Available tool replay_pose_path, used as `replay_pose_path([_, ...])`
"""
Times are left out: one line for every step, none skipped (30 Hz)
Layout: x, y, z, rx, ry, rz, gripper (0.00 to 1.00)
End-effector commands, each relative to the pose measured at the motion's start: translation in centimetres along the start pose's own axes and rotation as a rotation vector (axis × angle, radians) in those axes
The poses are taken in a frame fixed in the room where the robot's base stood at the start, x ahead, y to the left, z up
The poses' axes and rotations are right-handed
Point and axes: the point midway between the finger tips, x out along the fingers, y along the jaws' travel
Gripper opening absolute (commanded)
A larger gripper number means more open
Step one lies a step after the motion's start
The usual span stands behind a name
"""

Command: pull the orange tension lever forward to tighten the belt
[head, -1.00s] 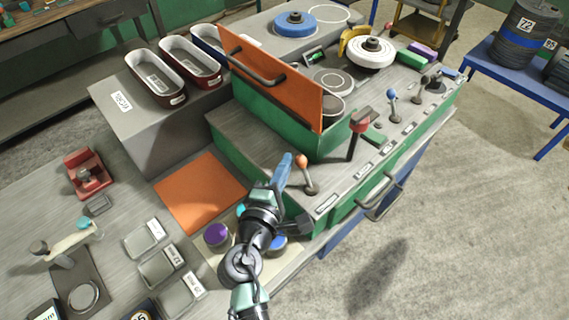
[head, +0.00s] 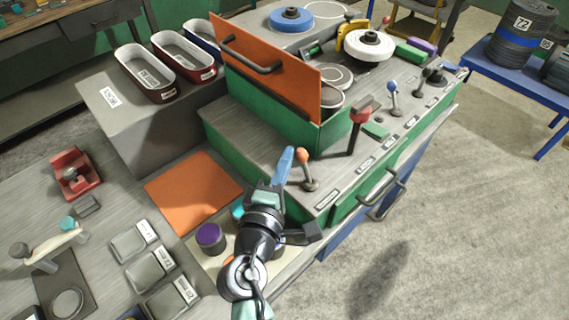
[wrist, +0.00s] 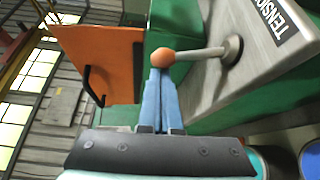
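The orange tension lever has an orange ball knob (head: 302,156) on a thin metal stem, standing near the front left corner of the green-sided console top. In the wrist view the knob (wrist: 163,58) is at upper centre, with its stem running right to a round base beside a label reading "TENSIO". My gripper (head: 288,152) has blue fingers, just left of the knob in the head view. In the wrist view the fingertips (wrist: 160,72) lie together right at the knob's lower edge, with nothing seen between them. I cannot tell whether they touch the knob.
A red-topped lever (head: 359,115) and a blue-knobbed lever (head: 391,87) stand farther along the console. An upright orange panel (head: 265,70) with a dark handle rises behind. A purple-topped cylinder (head: 209,236) stands left of my arm. The floor at right is open.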

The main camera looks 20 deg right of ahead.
Motion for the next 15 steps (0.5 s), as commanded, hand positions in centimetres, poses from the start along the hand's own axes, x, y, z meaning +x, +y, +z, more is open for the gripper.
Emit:
replay_pose_path([0.0, -0.6, 0.4, 0.020, -0.006, 0.014, 0.00])
replay_pose_path([-0.1, -0.6, 0.5, 0.034, -0.006, 0.022, 0.00])
replay_pose_path([-0.2, -0.6, 0.6, 0.056, -0.006, 0.035, 0.00])
replay_pose_path([-0.2, -0.7, 0.8, 0.072, -0.006, 0.045, 0.00])
replay_pose_path([-0.3, -0.7, 0.9, 0.090, -0.006, 0.055, 0.00])
replay_pose_path([-0.4, -0.7, 1.1, 0.115, -0.006, 0.070, 0.00])
replay_pose_path([-0.5, -0.7, 1.2, 0.135, -0.007, 0.082, 0.00])
replay_pose_path([-0.6, -0.7, 1.4, 0.156, -0.007, 0.094, 0.00])
replay_pose_path([-0.7, -0.7, 1.6, 0.183, -0.007, 0.110, 0.00])
replay_pose_path([-0.8, -0.7, 1.8, 0.204, -0.007, 0.122, 0.00])
replay_pose_path([-0.9, -0.7, 2.0, 0.225, -0.008, 0.134, 0.00])
replay_pose_path([-1.0, -0.7, 2.2, 0.250, -0.008, 0.150, 0.00])
replay_pose_path([-1.1, -0.6, 2.4, 0.272, -0.008, 0.162, 0.00])
replay_pose_path([-1.2, -0.6, 2.5, 0.291, -0.008, 0.173, 0.00])
replay_pose_path([-1.3, -0.6, 2.7, 0.317, -0.008, 0.190, 0.00])
